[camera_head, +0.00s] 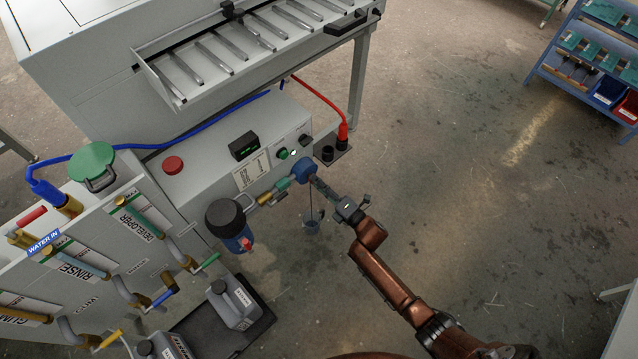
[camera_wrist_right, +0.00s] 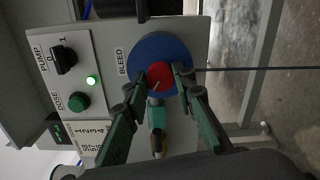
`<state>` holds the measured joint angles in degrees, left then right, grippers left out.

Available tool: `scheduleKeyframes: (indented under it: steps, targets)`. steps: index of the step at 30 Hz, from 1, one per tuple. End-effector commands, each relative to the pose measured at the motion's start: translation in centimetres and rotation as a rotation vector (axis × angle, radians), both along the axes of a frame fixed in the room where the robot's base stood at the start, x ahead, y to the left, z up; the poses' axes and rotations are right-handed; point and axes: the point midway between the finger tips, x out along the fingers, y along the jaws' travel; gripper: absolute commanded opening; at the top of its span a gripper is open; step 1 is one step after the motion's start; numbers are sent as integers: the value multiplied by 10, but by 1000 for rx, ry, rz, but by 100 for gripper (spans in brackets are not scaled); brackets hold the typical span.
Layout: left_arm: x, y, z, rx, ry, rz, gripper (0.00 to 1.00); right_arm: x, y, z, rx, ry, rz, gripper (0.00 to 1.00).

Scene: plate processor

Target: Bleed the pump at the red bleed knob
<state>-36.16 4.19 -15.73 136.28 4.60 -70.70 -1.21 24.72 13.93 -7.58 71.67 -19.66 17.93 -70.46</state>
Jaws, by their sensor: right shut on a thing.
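The red bleed knob (camera_wrist_right: 160,75) sits in the middle of a round blue pump head (camera_wrist_right: 143,52), beside the label BLEED. My right gripper (camera_wrist_right: 164,78) has its green fingers on both sides of the knob and is shut on it. In the head view the blue pump head (camera_head: 304,172) sticks out from the grey cabinet, and my right gripper (camera_head: 317,182) reaches it from the lower right. The knob is hidden there. A small blue-grey cup (camera_head: 312,227) hangs below the pump head. My left gripper is not in view.
The cabinet panel has a black PUMP switch (camera_wrist_right: 64,60), a lit green lamp (camera_wrist_right: 92,80) and a green DOSE button (camera_wrist_right: 79,101). A black-capped blue filter housing (camera_head: 229,222) stands left of the pump. Jugs (camera_head: 232,302) sit in a dark tray below.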

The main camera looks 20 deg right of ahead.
Motion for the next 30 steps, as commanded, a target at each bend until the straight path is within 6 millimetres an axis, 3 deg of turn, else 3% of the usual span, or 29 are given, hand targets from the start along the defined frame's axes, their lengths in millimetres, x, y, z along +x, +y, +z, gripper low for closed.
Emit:
scheduleKeyframes:
  steps: [23, 30]
  targets:
    - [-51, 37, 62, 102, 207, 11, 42, 0, -1, 1, 679, 247, -2, 0]
    - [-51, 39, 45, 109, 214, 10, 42, 0, -2, 1, 833, 303, -2, 0]
